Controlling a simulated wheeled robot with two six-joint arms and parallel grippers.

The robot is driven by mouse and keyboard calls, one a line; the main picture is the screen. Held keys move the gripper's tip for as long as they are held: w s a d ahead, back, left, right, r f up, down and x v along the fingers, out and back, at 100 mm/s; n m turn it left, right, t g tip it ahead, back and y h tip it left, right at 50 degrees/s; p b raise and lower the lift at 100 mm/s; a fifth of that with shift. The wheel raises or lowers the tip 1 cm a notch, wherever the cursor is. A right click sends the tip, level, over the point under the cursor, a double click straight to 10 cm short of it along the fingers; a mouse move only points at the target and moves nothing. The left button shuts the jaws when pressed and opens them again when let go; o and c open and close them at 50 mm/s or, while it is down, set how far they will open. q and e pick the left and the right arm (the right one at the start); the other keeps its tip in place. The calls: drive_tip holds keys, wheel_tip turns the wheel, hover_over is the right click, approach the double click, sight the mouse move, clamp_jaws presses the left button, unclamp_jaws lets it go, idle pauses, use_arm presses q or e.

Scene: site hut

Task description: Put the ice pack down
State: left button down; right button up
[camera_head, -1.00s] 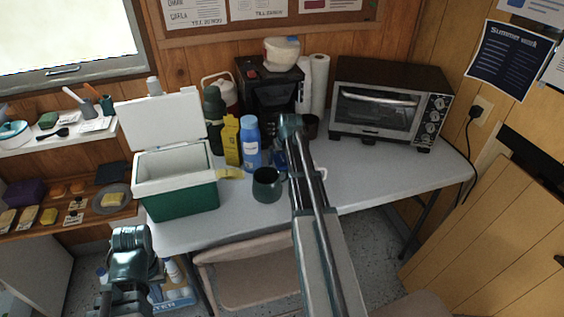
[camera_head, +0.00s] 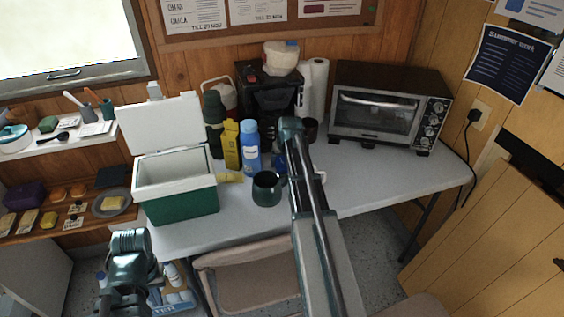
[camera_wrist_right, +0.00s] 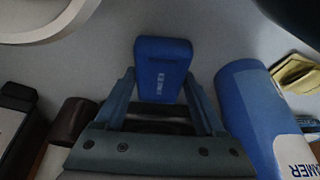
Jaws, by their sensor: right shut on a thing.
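The blue ice pack (camera_wrist_right: 165,69) is between the fingers of my right gripper (camera_wrist_right: 165,88), which is shut on it. In the head view, a small blue part of the ice pack (camera_head: 279,160) shows beside my right arm, above the table; the arm hides the rest. I cannot tell whether the pack touches the tabletop. My left gripper (camera_head: 130,262) is at the lower left, in front of the table and below its level. Its fingers are not clear.
An open green cooler (camera_head: 180,200) is further left. A toaster oven (camera_head: 388,110) is at right. The table (camera_head: 385,180) is bare before it.

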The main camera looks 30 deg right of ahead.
sight(283, 162)
wheel_tip(283, 162, up, 12)
drive_tip(key=p, duration=1.1)
drive_tip(key=shift+d, duration=0.1)
